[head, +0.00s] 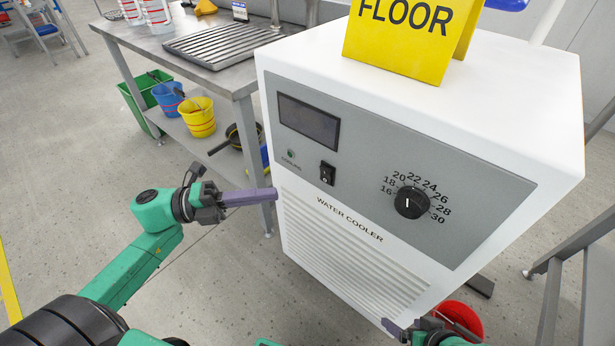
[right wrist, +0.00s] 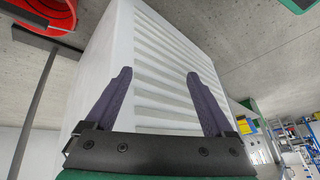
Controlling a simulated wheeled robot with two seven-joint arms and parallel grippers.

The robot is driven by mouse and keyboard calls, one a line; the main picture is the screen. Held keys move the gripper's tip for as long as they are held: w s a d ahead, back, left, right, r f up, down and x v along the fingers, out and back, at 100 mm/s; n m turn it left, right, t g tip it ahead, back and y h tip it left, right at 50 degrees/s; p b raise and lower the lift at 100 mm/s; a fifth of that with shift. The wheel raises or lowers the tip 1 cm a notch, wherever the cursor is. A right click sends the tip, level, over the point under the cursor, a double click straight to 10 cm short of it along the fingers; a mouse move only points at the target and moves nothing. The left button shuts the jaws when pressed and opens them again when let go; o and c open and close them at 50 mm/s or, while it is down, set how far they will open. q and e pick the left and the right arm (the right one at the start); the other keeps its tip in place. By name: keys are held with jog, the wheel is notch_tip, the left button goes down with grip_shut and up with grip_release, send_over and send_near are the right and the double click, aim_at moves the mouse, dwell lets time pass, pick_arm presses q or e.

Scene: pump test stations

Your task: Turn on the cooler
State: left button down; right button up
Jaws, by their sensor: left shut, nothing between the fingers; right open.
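The water cooler (head: 400,260) is a white box with a grey front panel. The panel holds a dark blank display (head: 309,120), a small green lamp (head: 291,154), a black rocker switch (head: 327,173) and a black dial (head: 411,202) marked from 16 to 30. My left gripper (head: 275,196) is shut and empty, left of the switch and beside the panel's lower left edge in the picture. My right gripper (right wrist: 158,85) is open and empty, with the cooler's slatted vent (right wrist: 165,70) behind its fingers. In the head view it is partly cut off at the bottom edge.
A yellow floor sign (head: 405,35) stands on top of the cooler. A steel table (head: 150,45) stands behind on the left, with blue, yellow and green buckets on or near its lower shelf. A red bucket (head: 460,317) is at the cooler's lower right. Floor at left is open.

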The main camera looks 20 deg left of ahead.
aim_at(327, 172)
pick_arm(q)
jog(key=w+d, duration=0.2)
jog(key=w+d+b, duration=0.1)
jog(key=w+d, duration=0.1)
jog(key=w+d+r, duration=0.1)
jog(key=w+d, duration=0.1)
jog(key=d, duration=0.1)
pick_arm(e)
jog(key=shift+t+y, duration=0.7)
jog(key=shift+t, duration=0.2)
jog(key=a+f, duration=0.1)
jog(key=w+a+f, duration=0.1)
jog(key=a, duration=0.1)
jog(key=shift+w+a, duration=0.15)
jog(key=shift+w, duration=0.05)
pick_arm(q)
jog(key=shift+a+r, duration=0.1)
pick_arm(e)
jog(key=shift+r, duration=0.1)
